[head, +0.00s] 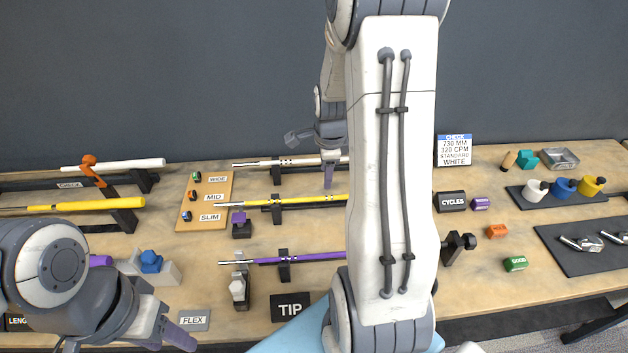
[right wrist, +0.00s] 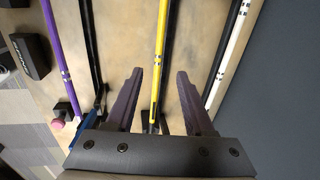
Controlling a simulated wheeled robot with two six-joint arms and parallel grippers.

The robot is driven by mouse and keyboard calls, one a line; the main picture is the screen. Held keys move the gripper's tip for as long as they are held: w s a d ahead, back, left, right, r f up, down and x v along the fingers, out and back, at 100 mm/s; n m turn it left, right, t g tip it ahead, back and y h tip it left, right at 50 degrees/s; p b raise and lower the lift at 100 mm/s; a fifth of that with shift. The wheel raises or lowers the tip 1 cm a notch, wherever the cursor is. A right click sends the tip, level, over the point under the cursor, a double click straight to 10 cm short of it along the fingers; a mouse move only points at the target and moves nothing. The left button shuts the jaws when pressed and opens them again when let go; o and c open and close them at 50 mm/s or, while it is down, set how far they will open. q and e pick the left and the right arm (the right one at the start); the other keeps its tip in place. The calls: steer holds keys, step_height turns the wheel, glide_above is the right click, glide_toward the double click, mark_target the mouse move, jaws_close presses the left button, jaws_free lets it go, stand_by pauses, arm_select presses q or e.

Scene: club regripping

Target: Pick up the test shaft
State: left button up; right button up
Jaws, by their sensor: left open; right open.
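Three shafts lie on black rests on the bench: a white shaft (head: 275,163) at the back, a yellow shaft (head: 310,199) in the middle and a purple shaft (head: 310,258) in front. Which one is the test shaft is not marked. My right gripper (head: 326,172) is open and empty. In the right wrist view, the yellow shaft (right wrist: 160,55) runs between its spread fingers (right wrist: 158,98); contact cannot be told. The white shaft (right wrist: 230,52) and purple shaft (right wrist: 57,50) lie to either side. My left gripper (head: 165,330) is open and empty at the lower left. My right arm hides the shafts' right ends.
On the left, another white bar (head: 115,165) and yellow shaft (head: 80,206) rest on stands. A check card (head: 454,150), CYCLES block (head: 449,201) and dark trays stand right.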

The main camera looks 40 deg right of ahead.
glide_above(324, 197)
steer(key=s, duration=0.1)
step_height(324, 197, down, 4)
steer(key=f, duration=0.1)
steer(key=f+p, duration=0.2)
steer(key=f, duration=0.1)
steer(key=shift+w+a+f+p, duration=0.2)
steer(key=shift+f+p, duration=0.1)
steer(key=shift+p, duration=0.05)
steer(key=shift+w+f, duration=0.15)
steer(key=shift+f, duration=0.55)
jaws_close()
stand_by(0.5)
